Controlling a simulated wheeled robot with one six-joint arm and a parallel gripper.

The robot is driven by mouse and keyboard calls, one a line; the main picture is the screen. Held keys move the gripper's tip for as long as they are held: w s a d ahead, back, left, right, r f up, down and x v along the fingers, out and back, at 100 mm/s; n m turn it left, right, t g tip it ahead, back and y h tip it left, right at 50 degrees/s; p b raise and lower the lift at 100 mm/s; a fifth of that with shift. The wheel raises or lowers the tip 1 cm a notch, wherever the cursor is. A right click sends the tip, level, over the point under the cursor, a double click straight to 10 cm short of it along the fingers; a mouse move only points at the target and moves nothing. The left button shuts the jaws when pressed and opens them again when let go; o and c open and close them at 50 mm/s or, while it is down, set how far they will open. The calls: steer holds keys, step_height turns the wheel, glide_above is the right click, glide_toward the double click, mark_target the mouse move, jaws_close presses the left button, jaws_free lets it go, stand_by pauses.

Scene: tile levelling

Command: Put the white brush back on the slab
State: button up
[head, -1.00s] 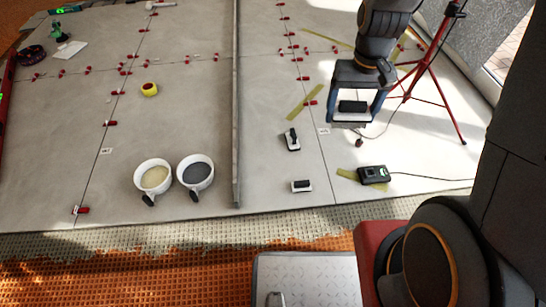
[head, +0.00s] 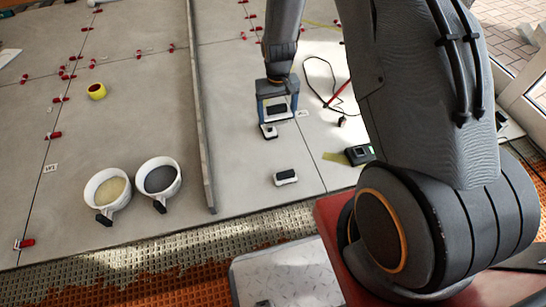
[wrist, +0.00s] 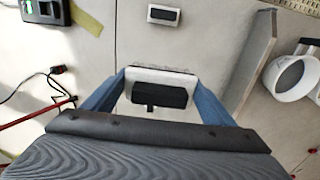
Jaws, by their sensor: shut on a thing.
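My gripper (head: 277,116) is shut on a white brush with a black grip. In the wrist view the brush (wrist: 160,76) spans the space between my blue fingers (wrist: 160,84). I cannot tell whether the brush touches the slab. Another white block with a black top (head: 286,177) lies nearer the slab's front edge; it also shows in the wrist view (wrist: 163,14).
A long grey bar (head: 203,130) lies left of my gripper. Two white buckets (head: 158,183) stand beyond it, with a yellow roll (head: 96,91) behind. A dark device (head: 359,154) lies to the right. Several red clips mark the tile joints.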

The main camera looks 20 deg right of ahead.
steer(key=w+f+b, duration=0.1)
steer(key=f+b, duration=0.1)
steer(key=f, duration=0.4)
steer(key=w+f+b, duration=0.1)
steer(key=f+b, duration=0.1)
steer(key=f, duration=0.4)
steer(key=w+f+b, duration=0.1)
steer(key=f+b, duration=0.1)
steer(key=f, duration=0.4)
steer(key=shift+w+b, duration=0.3)
steer(key=shift+f+b, duration=1.25)
steer(key=shift+f, duration=1.35)
steer(key=shift+f, duration=0.15)
steer(key=o, duration=1.2)
